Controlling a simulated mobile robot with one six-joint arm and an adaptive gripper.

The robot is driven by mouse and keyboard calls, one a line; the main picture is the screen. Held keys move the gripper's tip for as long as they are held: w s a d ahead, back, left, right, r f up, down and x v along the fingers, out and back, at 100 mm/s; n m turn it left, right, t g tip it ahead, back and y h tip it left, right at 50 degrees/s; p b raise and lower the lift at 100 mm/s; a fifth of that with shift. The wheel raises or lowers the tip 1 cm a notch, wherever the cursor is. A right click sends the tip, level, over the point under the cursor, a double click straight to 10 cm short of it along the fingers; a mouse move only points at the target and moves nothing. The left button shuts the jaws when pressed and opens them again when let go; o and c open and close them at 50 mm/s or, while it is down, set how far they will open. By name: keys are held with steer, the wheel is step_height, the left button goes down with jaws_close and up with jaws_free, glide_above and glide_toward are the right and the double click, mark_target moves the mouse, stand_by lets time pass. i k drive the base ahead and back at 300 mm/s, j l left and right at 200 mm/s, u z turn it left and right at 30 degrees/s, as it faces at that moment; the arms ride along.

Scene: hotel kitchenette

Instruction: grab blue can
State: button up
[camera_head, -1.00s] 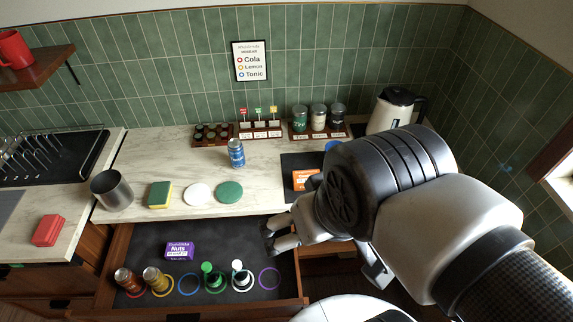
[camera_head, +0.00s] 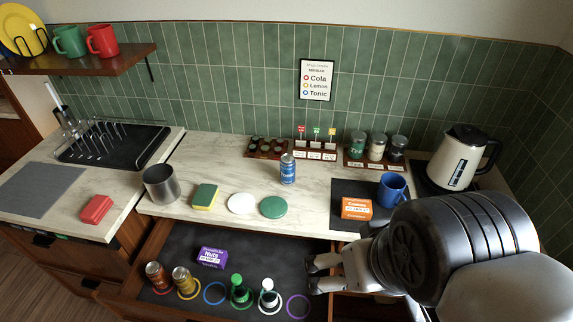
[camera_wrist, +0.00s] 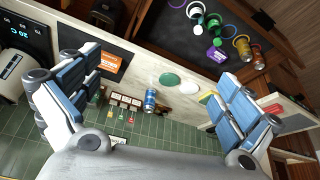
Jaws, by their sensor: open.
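The blue can (camera_head: 288,169) stands upright on the marble counter, behind the white and green discs, in the head view. It also shows in the wrist view (camera_wrist: 150,100), between the two spread fingers and well beyond them. My gripper (camera_head: 318,275) is open and empty, over the right side of the open drawer, in front of the counter and apart from the can. In the wrist view its fingers (camera_wrist: 157,92) stand wide apart at left and right.
The open drawer (camera_head: 190,240) holds a purple nuts box (camera_head: 212,257), bottles and coloured rings. A steel cup (camera_head: 160,184), a sponge (camera_head: 205,197) and discs stand left of the can. An orange box (camera_head: 356,208), blue mug (camera_head: 392,190) and kettle (camera_head: 458,158) are at right.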

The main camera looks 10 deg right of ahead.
mark_target(288, 162)
steer(key=i+l, duration=0.1)
steer(key=l, duration=0.25)
steer(key=i+l, duration=0.1)
steer(key=l, duration=0.25)
steer(key=u, duration=1.65)
steer(key=i+l, duration=0.1)
steer(key=l, duration=0.2)
steer(key=i+l, duration=0.1)
steer(key=l, duration=0.2)
steer(key=u, duration=0.05)
